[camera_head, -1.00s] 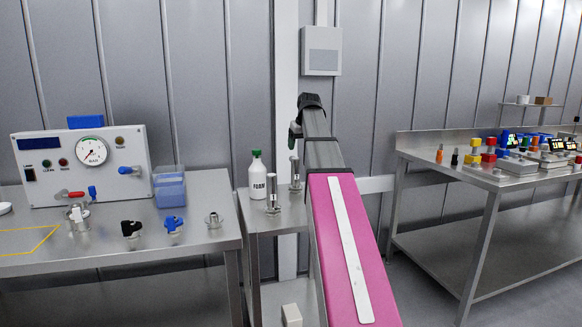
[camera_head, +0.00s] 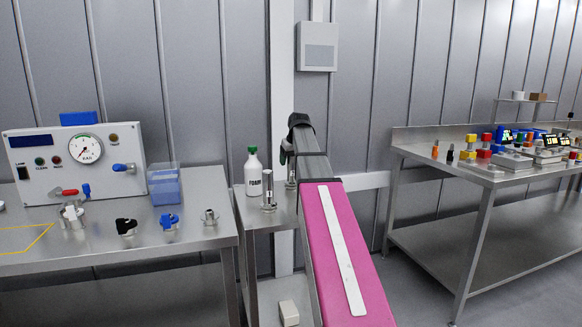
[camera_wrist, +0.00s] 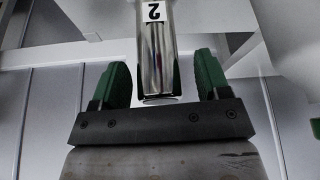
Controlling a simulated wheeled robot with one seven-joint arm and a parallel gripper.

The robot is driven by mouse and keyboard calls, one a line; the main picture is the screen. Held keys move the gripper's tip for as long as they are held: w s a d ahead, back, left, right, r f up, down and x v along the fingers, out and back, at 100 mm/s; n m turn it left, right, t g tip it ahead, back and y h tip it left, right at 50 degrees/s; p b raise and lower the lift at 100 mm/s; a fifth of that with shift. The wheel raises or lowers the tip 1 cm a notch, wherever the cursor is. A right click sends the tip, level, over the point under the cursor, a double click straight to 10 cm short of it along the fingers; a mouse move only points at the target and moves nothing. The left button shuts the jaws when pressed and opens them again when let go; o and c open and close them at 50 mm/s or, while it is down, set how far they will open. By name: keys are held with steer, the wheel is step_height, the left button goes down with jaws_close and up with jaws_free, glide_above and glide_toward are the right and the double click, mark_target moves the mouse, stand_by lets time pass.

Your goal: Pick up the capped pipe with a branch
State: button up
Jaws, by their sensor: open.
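A shiny metal pipe (camera_wrist: 157,50) with a white label reading "2" stands between the two green fingers of my gripper (camera_wrist: 160,75) in the wrist view. The fingers are apart, with a gap visible on each side of the pipe. In the head view, two upright metal pipes stand on the small side table: a front one (camera_head: 268,188) and a rear one (camera_head: 291,172). My gripper (camera_head: 287,152) is just above the rear one and partly hidden by my arm. I cannot make out a cap or branch on the pipe between the fingers.
A white bottle with a green cap (camera_head: 253,175) stands close left of the pipes. The left bench (camera_head: 190,245) holds a gauge panel (camera_head: 75,160), a blue bin (camera_head: 165,188) and several fittings. A right bench (camera_head: 410,150) holds coloured parts. A wall box (camera_head: 317,45) hangs above.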

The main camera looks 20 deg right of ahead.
steer(key=shift+w+f, duration=0.25)
steer(key=shift+f, duration=0.3)
steer(key=shift+c, duration=0.4)
steer(key=c, duration=1.2)
